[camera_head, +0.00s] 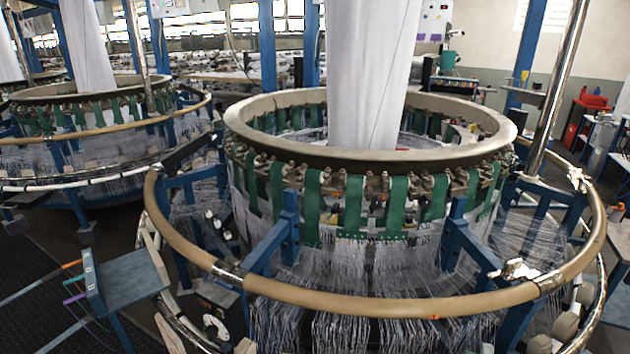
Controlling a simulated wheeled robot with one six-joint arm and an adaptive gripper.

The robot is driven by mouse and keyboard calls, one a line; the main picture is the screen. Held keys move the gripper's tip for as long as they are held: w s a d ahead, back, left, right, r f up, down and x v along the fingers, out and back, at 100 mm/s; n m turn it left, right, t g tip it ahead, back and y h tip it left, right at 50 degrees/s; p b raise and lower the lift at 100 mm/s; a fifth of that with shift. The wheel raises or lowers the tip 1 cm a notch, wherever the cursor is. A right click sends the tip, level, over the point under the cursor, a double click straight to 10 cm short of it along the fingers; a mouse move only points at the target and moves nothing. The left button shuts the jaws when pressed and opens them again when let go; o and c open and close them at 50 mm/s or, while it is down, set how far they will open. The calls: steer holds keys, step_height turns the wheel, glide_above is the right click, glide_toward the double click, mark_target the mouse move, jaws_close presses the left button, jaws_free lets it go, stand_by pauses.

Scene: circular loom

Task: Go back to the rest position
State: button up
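My gripper is not in view, and no part of my arm shows that I can be sure of. The circular loom (268,173) fills the middle and right of the head view. It has a pale round top ring (250,112), green straps (312,205) around its side and many white threads below. A tan hoop rail (330,298) runs around its front. White woven fabric (368,75) rises from its centre.
A second circular loom (65,92) stands at the left, close to the first. A blue-framed side table (128,275) stands at the lower left on dark floor. A chrome pole (557,85) rises at the right. Red items (592,97) and a workbench (603,133) are farther right.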

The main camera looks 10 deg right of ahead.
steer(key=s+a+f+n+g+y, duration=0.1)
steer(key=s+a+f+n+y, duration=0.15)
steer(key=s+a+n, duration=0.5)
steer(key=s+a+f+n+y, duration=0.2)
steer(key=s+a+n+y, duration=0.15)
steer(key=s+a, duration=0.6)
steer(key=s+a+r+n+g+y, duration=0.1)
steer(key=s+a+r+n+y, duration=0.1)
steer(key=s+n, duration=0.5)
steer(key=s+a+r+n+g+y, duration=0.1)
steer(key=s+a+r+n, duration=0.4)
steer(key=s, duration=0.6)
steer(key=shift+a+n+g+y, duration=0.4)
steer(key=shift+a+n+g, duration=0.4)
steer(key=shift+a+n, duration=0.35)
